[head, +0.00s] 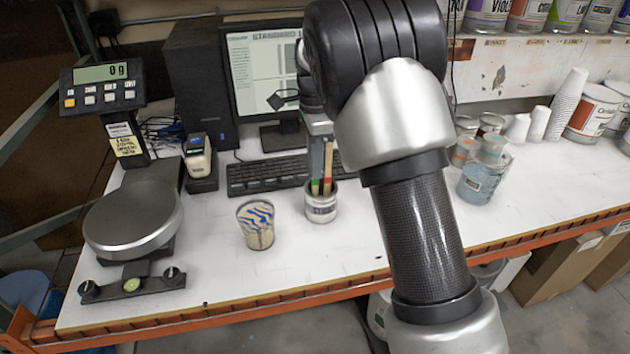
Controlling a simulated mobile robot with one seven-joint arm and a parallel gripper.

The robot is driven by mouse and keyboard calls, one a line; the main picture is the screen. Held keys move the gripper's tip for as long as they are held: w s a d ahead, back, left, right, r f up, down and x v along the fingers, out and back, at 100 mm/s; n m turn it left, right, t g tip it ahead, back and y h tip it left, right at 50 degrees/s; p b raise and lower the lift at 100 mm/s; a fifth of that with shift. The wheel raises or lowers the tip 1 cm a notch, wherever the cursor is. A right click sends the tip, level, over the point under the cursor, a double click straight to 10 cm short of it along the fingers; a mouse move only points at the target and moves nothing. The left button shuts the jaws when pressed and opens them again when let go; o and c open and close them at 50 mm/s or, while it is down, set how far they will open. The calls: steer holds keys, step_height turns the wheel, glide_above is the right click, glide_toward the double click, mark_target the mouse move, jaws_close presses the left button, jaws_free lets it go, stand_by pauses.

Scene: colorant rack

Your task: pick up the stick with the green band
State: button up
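A stick with a green band (316,187) stands in a small labelled can (321,208) on the white bench. A second stick with a red band (327,186) stands close to its right in the same can. My gripper (318,140) is pointed down directly above the can, at the upper part of the sticks. My arm hides much of it. The fingers are small and overlap the sticks, so I cannot tell whether they are open, shut or touching a stick.
A keyboard (266,175) and monitor (262,85) are behind. A scale (134,218) is at left. A paint-marked container (483,180) and stacked cups (566,104) are at right. The bench front is mostly clear.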

jaws_close()
